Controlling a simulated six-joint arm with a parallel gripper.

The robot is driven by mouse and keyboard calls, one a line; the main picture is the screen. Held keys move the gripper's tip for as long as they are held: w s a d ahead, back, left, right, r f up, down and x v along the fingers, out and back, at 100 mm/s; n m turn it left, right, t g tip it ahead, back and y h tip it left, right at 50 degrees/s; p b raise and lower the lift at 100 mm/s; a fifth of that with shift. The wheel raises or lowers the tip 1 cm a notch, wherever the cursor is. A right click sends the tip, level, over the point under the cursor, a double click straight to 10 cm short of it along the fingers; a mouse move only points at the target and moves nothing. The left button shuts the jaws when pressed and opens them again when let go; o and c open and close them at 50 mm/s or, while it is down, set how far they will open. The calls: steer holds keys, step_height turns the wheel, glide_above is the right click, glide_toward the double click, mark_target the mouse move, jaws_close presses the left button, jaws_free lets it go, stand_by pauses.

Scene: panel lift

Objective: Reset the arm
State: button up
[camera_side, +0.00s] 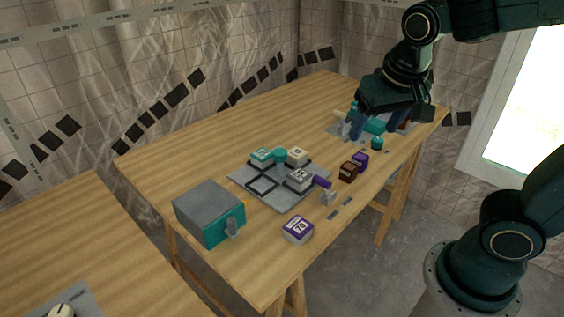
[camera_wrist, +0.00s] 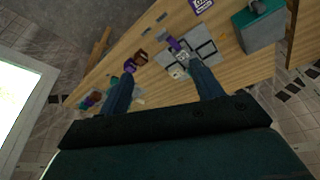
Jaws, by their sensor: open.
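My gripper (camera_side: 360,124) is at the far right part of the wooden table (camera_side: 150,150) in the side view, high over the group of teal and red items there. In the wrist view my gripper (camera_wrist: 160,88) shows two blue fingers spread wide apart. Nothing is between the fingertips but the table far below. The fingers hide part of the table and of the items under them.
A grey panel (camera_side: 275,203) with several blocks lies mid-table. A grey and teal box (camera_side: 205,212) stands at its left. A purple-white block (camera_side: 298,230) is near the front edge; a brown block (camera_side: 348,171) and a purple block (camera_side: 361,160) lie right of the panel.

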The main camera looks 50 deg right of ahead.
steer(key=s+a+r+n+t+y, duration=0.1)
steer(key=s+n+t+y, duration=0.1)
steer(key=s+n, duration=0.3)
steer(key=shift+s+a+r+n, duration=0.3)
steer(key=shift+s+a, duration=0.05)
steer(key=shift+s, duration=1.2)
steer(key=shift+w, duration=0.1)
steer(key=shift+c, duration=0.4)
